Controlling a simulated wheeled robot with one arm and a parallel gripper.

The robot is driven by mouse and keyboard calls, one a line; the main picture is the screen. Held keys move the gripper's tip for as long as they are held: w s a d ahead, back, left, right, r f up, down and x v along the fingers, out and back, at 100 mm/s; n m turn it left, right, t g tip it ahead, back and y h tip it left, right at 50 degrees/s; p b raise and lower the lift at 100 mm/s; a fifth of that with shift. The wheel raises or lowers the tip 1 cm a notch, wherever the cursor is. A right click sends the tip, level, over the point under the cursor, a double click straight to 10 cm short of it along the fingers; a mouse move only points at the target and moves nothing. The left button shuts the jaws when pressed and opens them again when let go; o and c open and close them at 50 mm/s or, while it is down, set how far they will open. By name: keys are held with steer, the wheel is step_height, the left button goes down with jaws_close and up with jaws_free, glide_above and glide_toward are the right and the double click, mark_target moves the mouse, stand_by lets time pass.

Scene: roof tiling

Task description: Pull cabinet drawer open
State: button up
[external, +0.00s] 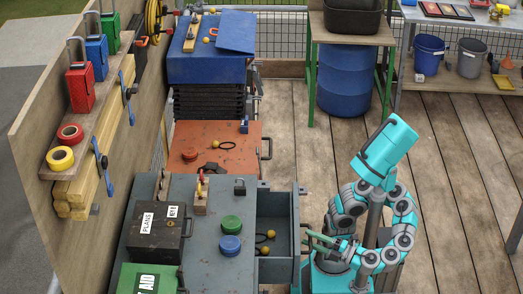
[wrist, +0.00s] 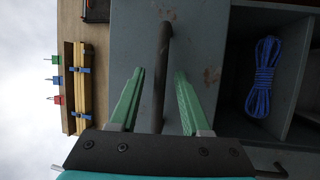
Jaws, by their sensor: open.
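The grey cabinet (external: 195,258) stands at the lower middle of the external view. A drawer (external: 279,212) stands out from its right side, with yellow balls on dark loops inside. My gripper (external: 312,240) is at the drawer's front, and its fingers partly cover that area. In the wrist view, the dark bar handle (wrist: 162,60) runs up the picture against the grey drawer front (wrist: 205,45). My gripper (wrist: 160,72) is open, with one green finger on each side of the bar. Gaps show between both fingers and the bar.
An open compartment with blue rope (wrist: 264,78) lies beside the drawer front in the wrist view. A black PLANS box (external: 158,228), green tape (external: 232,222) and blue tape (external: 230,245) sit on the cabinet top. An orange cabinet (external: 222,135) stands behind. The wooden deck at right is clear.

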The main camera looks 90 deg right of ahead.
steer(key=shift+w+d, duration=0.1)
steer(key=shift+w, duration=0.15)
jaws_close()
stand_by(1.4)
